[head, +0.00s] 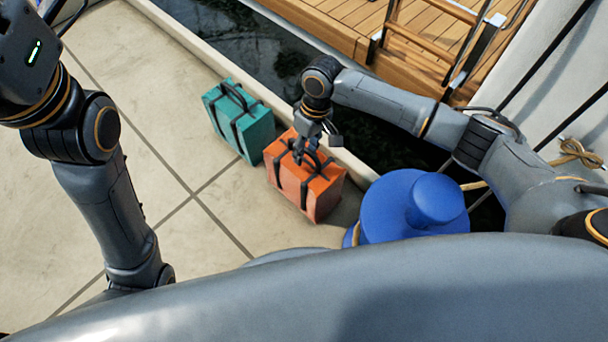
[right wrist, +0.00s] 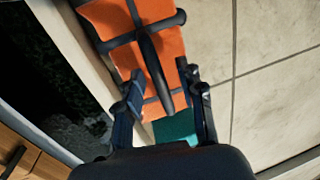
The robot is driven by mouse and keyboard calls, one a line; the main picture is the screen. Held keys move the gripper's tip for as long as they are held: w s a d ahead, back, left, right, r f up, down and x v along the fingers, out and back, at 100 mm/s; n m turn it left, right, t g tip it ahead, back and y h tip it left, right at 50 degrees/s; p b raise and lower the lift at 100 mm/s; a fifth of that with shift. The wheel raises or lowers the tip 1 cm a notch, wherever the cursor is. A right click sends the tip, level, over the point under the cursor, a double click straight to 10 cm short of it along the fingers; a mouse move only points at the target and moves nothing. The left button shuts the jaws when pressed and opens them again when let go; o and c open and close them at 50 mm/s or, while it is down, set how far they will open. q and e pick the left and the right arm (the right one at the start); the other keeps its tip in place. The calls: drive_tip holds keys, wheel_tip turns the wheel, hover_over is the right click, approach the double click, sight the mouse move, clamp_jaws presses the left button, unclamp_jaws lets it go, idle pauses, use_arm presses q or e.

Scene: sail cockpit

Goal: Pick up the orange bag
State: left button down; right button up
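The orange bag (head: 306,186) stands on the pale tiled ground, with black straps and a black handle on top. My right gripper (head: 304,148) is just above its top, pointing down. In the right wrist view, the orange bag (right wrist: 160,50) lies beyond the fingertips. The right gripper (right wrist: 160,82) is open there, with its fingers on either side of the dark handle (right wrist: 154,62). I cannot tell whether a finger touches the handle. My left arm is at the left of the head view, and its gripper is out of view.
A teal bag (head: 238,120) stands close beside the orange one. A blue bollard-like object (head: 390,205) is at its right. A pale raised edge (head: 350,165) with dark water (head: 280,45) runs behind. The tiles at left are clear.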

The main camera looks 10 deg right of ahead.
clamp_jaws()
